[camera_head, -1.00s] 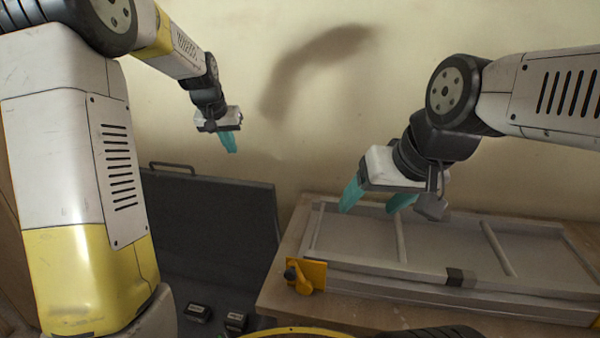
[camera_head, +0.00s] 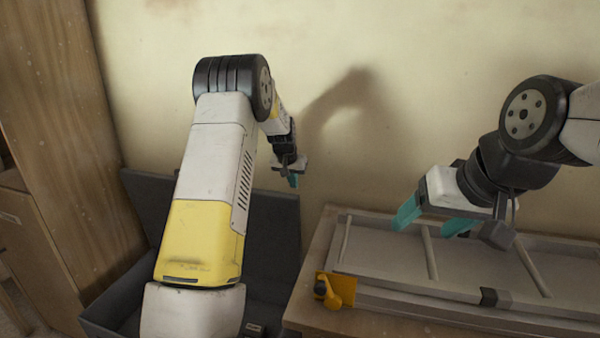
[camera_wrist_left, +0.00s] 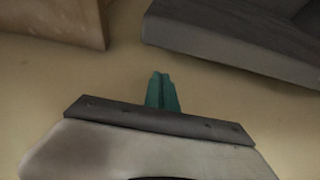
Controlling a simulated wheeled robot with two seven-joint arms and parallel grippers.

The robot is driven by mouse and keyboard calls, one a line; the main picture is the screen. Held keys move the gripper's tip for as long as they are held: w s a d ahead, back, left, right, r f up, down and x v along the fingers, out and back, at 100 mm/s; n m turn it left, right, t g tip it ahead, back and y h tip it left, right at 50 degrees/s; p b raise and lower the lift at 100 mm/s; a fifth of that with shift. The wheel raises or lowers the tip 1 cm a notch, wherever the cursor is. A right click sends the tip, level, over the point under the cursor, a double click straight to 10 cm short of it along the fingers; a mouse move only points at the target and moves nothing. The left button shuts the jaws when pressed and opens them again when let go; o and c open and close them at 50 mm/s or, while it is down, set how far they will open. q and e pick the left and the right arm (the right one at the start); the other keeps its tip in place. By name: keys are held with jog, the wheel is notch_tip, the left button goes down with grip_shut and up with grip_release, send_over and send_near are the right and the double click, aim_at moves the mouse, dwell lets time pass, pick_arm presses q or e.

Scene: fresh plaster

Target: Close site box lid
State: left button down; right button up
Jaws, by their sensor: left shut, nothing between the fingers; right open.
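The site box is dark grey, and its lid (camera_head: 284,228) stands open, upright near the wall. Part of the box rim (camera_head: 108,318) shows at lower left; my left arm hides much of the box and lid. My left gripper (camera_head: 293,181) is shut and empty at the lid's top right corner; I cannot tell whether it touches. In the left wrist view its teal fingers (camera_wrist_left: 162,92) are together, with a dark grey panel, likely the lid (camera_wrist_left: 235,42), at upper right, apart from them. My right gripper (camera_head: 432,220) is open and empty above the bench.
A wooden bench (camera_head: 305,312) at right carries a pale metal frame (camera_head: 400,258) and a yellow-orange tool (camera_head: 336,290). A tall wooden panel (camera_head: 65,130) stands at left. The plaster wall (camera_head: 430,60) closes off the back.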

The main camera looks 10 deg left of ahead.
pick_arm(q)
jog(key=shift+s+a, duration=0.15)
jog(key=shift+s, duration=0.8)
jog(key=shift+s+a, duration=0.1)
jog(key=shift+s, duration=0.8)
